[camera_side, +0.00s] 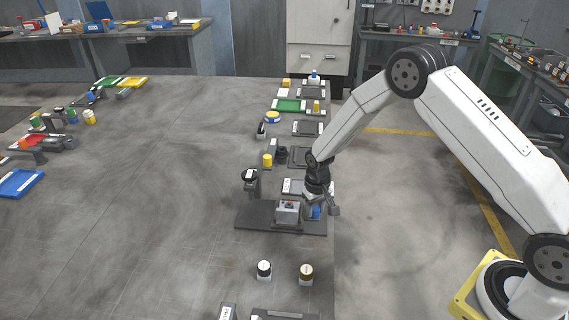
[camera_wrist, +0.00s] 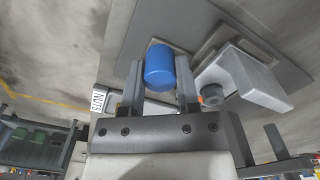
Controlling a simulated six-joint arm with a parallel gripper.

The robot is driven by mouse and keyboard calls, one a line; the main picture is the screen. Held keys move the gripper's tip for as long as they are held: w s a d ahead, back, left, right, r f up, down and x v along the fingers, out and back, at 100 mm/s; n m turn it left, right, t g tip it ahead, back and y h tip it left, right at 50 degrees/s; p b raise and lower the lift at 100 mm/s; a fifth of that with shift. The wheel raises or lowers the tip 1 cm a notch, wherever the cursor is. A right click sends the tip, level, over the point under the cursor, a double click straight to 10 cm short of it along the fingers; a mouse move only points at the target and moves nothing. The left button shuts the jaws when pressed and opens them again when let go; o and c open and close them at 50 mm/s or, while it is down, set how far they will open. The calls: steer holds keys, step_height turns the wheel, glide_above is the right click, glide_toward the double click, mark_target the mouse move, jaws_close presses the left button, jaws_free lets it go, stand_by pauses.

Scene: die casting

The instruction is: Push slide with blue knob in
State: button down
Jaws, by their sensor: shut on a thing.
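The blue knob (camera_wrist: 160,68) is a short blue cylinder between the two fingers of my gripper (camera_wrist: 160,80) in the wrist view. My gripper is shut on it. In the side view the knob (camera_side: 316,212) shows just below my gripper (camera_side: 321,203), at the right end of a dark base plate (camera_side: 255,215). A light grey block (camera_side: 287,211) stands on the plate left of the knob. The block (camera_wrist: 250,78) also shows in the wrist view, with a dark round part facing the gripper. The slide under the knob is mostly hidden.
A dark upright post with a round top (camera_side: 250,180) stands at the plate's left. Trays and small parts line the table's right edge behind. The table's middle is clear.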

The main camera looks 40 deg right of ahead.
mark_target(275, 204)
steer(key=w+a, duration=0.8)
steer(key=shift+r, duration=0.1)
steer(key=shift+a, duration=0.1)
stand_by(0.3)
steer(key=c, duration=0.6)
jaws_free()
steer(key=shift+w, duration=0.1)
step_height(275, 204, up, 8)
steer(key=shift+f, duration=0.15)
stand_by(0.3)
